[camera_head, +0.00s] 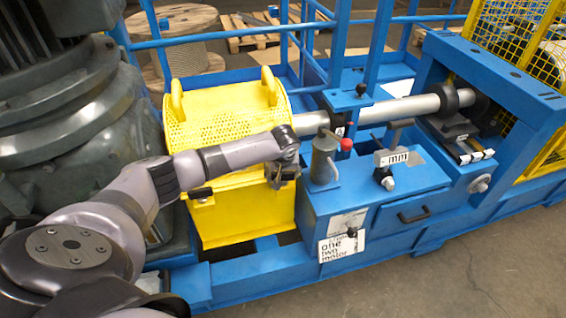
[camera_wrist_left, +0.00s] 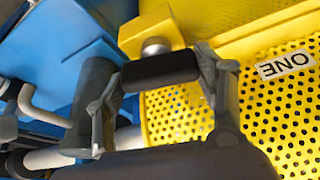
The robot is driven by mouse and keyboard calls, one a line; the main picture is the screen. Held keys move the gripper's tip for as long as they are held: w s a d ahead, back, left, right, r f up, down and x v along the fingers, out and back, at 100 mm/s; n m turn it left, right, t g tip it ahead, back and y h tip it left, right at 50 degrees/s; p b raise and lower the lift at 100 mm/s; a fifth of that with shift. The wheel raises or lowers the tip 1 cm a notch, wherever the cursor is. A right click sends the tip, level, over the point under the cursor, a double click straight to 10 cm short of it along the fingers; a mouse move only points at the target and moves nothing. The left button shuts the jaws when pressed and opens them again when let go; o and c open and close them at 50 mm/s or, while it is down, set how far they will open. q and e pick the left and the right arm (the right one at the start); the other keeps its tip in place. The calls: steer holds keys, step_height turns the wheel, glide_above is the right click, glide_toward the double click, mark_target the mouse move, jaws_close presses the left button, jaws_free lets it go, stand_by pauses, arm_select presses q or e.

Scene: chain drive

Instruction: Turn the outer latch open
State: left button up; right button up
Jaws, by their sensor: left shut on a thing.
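The yellow perforated guard (camera_head: 225,125) stands left of the blue bench in the head view. A black latch handle (camera_wrist_left: 160,70) on a silver pivot sits at a yellow bracket of the guard in the left wrist view. My left gripper (camera_head: 284,178) is at the guard's front right corner, its fingers on both ends of this handle. It is shut on the handle, which is mostly hidden in the head view. Another black latch handle (camera_head: 200,192) is at the guard's front left, apart from the gripper. My right gripper is not in view.
A grey-green cylinder (camera_head: 323,158) and a red knob (camera_head: 346,144) stand close right of my left gripper. A steel shaft (camera_head: 400,108) runs right from the guard. A label reading ONE (camera_wrist_left: 286,65) is on the guard. Open floor lies at the front right.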

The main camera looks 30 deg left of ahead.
arm_select(q)
steer(key=shift+s+r+m+p, duration=0.1)
steer(key=shift+r+m+p, duration=0.15)
steer(key=shift+m+p, duration=0.25)
steer(key=shift+f+m+t+h+p, duration=0.15)
steer(key=shift+m+t+h+p, duration=0.25)
steer(key=shift+m, duration=0.5)
steer(key=m+h, duration=0.1)
steer(key=m, duration=0.1)
steer(key=shift+f+m+p, duration=0.1)
steer(key=shift+m+p, duration=0.3)
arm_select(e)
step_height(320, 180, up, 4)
arm_select(q)
steer(key=shift+m+h, duration=0.4)
steer(key=shift+m, duration=0.4)
steer(key=m+b, duration=0.1)
steer(key=m, duration=0.1)
steer(key=m+h+b, duration=0.1)
steer(key=shift+f+m+h, duration=0.15)
steer(key=shift+m+h, duration=0.15)
steer(key=shift+m, duration=0.1)
steer(key=m+h+b, duration=0.1)
steer(key=m+b, duration=0.1)
steer(key=m, duration=0.1)
steer(key=shift+g, duration=0.3)
steer(key=shift+m+b, duration=0.5)
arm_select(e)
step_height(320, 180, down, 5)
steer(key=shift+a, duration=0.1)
